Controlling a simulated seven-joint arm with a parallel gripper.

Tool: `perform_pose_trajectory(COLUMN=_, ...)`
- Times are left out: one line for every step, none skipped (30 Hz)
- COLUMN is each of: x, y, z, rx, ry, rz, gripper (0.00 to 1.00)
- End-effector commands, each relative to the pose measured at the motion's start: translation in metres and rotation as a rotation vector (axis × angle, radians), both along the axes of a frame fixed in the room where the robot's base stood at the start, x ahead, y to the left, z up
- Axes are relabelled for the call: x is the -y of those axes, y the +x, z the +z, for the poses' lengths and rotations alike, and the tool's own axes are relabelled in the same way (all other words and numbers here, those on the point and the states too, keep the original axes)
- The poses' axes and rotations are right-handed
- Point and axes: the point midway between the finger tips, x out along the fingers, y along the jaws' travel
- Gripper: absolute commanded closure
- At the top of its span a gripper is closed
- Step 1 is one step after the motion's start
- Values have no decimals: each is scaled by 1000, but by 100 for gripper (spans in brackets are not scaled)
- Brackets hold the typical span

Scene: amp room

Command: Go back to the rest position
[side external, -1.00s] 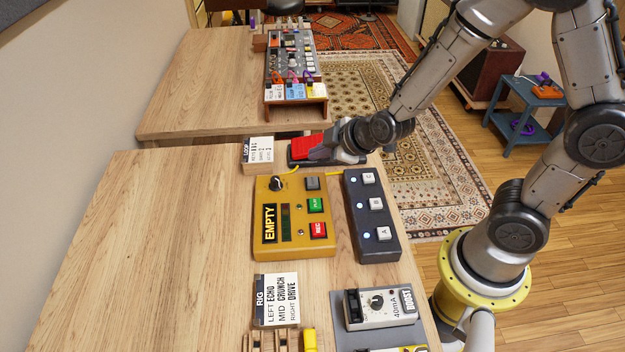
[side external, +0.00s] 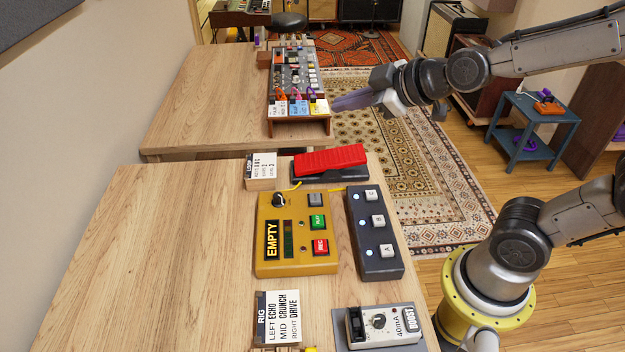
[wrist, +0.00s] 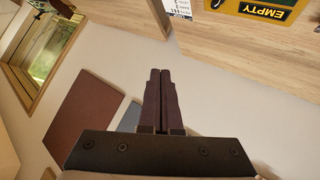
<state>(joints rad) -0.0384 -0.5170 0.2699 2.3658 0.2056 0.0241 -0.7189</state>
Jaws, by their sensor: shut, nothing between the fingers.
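My gripper (side external: 352,100) is raised in the side external view, above the rug and beside the right edge of the far table. Its fingers are together with nothing between them, and they point left. In the wrist view, the two dark fingers (wrist: 160,100) lie side by side, closed. The red pedal (side external: 330,160) sits at the far end of the near table, clear of my gripper.
On the near table are a yellow box (side external: 297,233) marked EMPTY, a dark three-button switch (side external: 375,233) and a BOOST pedal (side external: 379,325). The far table (side external: 205,90) carries a small rack of controls. A blue side table (side external: 525,118) stands at the right.

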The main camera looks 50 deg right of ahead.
Motion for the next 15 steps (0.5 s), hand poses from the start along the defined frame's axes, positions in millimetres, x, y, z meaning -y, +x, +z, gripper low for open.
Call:
perform_pose_trajectory(x=1, y=-20, z=12, rx=-11, ry=40, rz=-19, gripper=100)
perform_pose_trajectory(x=1, y=-32, z=16, rx=-29, ry=66, rz=-32, gripper=100)
perform_pose_trajectory(x=1, y=-49, z=18, rx=-60, ry=98, rz=-52, gripper=100)
perform_pose_trajectory(x=2, y=-61, z=19, rx=-87, ry=124, rz=-72, gripper=100)
perform_pose_trajectory(x=3, y=-74, z=18, rx=-114, ry=146, rz=-92, gripper=100)
perform_pose_trajectory(x=4, y=-90, z=16, rx=-154, ry=174, rz=-124, gripper=100)
perform_pose_trajectory(x=5, y=-102, z=13, rx=-187, ry=195, rz=-150, gripper=100)
perform_pose_trajectory(x=7, y=-113, z=9, rx=-221, ry=214, rz=-176, gripper=100)
perform_pose_trajectory(x=8, y=-126, z=4, rx=-265, ry=236, rz=-212, gripper=100)
perform_pose_trajectory(x=9, y=-135, z=-1, rx=-301, ry=251, rz=-240, gripper=100)
perform_pose_trajectory(x=11, y=-143, z=-6, rx=-336, ry=263, rz=-266, gripper=100)
perform_pose_trajectory(x=12, y=-153, z=-12, rx=-382, ry=278, rz=-301, gripper=100)
perform_pose_trajectory(x=13, y=-159, z=-18, rx=-416, ry=288, rz=-326, gripper=100)
perform_pose_trajectory(x=14, y=-164, z=-22, rx=-443, ry=296, rz=-348, gripper=100)
perform_pose_trajectory(x=14, y=-170, z=-25, rx=-473, ry=306, rz=-375, gripper=100)
